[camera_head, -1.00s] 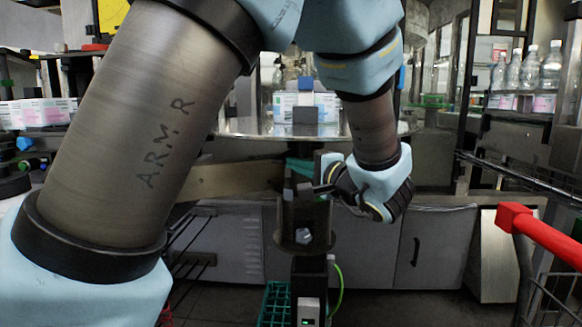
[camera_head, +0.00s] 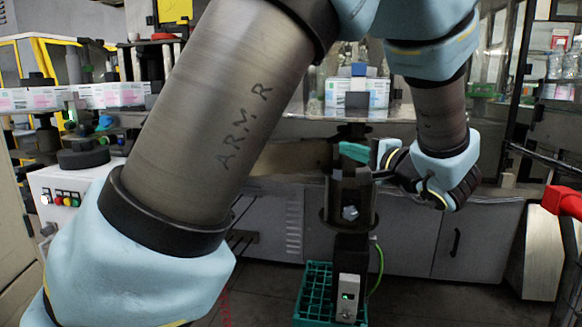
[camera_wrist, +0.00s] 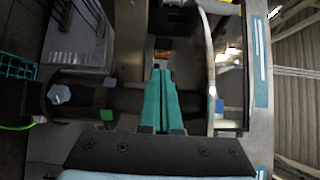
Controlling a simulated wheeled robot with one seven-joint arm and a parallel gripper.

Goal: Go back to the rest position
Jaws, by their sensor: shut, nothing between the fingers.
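My gripper (camera_head: 354,152) shows in the head view as teal fingers at the end of my bent arm, beside the dark machine post (camera_head: 350,195). In the wrist view my gripper (camera_wrist: 161,75) has its two teal fingers together, with nothing between them. The fingers point toward the machine in front of me. Whether they touch any part of it I cannot tell. My own arm hides much of the middle of the head view.
White boxes (camera_head: 372,97) stand on the machine's round table ahead, and more boxes (camera_head: 120,94) are at the left. A green crate (camera_head: 313,290) sits on the floor below the post. Bottles (camera_head: 556,66) stand at the upper right. A red bar (camera_head: 562,201) is at the right edge.

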